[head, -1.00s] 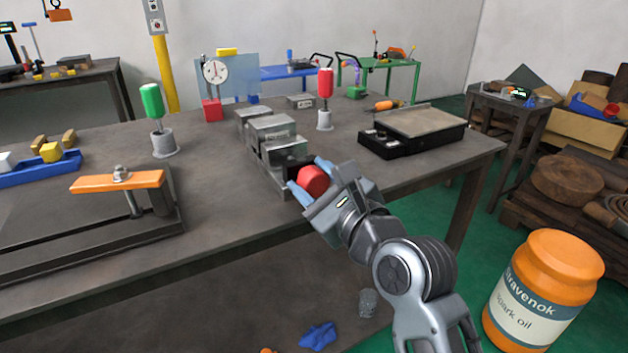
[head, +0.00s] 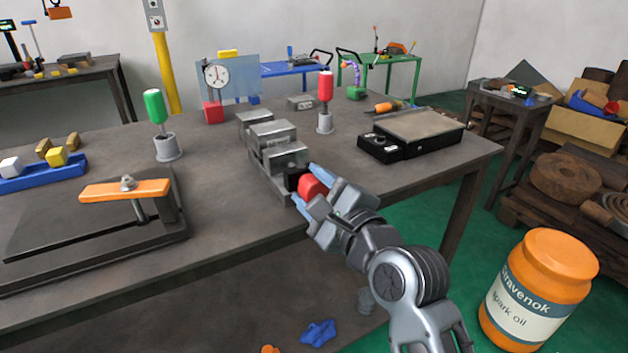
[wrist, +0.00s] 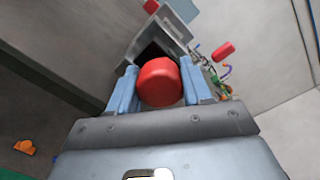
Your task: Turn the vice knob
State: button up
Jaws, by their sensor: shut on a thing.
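The grey metal vice (head: 272,142) sits on the dark table near its front right edge. Its red knob (head: 312,187) is at the near end, next to a black block (head: 296,177). My gripper (head: 307,186) reaches in from the lower right and is shut on the red knob, with blue fingers on both sides of it. In the wrist view the red knob (wrist: 160,82) lies between the two blue fingertips of my gripper (wrist: 160,90). The vice body (wrist: 150,38) shows behind the knob, partly hidden by it.
A black box with a flat plate (head: 415,132) stands right of the vice. Behind are a red-handled tool (head: 325,90) and a dial gauge (head: 216,76). A clamp with an orange bar (head: 125,190) is at the left. An orange drum (head: 540,290) stands on the floor at right.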

jog(key=n+p, duration=0.1)
jog(key=n, duration=0.3)
jog(key=shift+n, duration=0.3)
jog(key=n, duration=0.5)
jog(key=shift+f, duration=0.15)
jog(key=n+b, duration=0.1)
jog(key=n, duration=0.4)
jog(key=shift+f+h, duration=0.15)
jog(key=shift+h, duration=0.15)
jog(key=n+b, duration=0.2)
jog(key=n, duration=0.3)
jog(key=shift+f+n, duration=0.1)
jog(key=shift+n, duration=0.2)
jog(key=n+b, duration=0.3)
jog(key=n, duration=0.2)
jog(key=shift+d+t, duration=0.1)
jog(key=shift+t, duration=0.2)
jog(key=n+b, duration=0.2)
jog(key=n, duration=0.2)
jog(key=shift+n+b, duration=0.35)
jog(key=shift+n, duration=0.05)
jog(key=n+b, duration=0.3)
jog(key=n, duration=0.2)
jog(key=shift+w+d, duration=0.1)
jog(key=shift+n+b, duration=1.3)
jog(key=shift+n, duration=0.9)
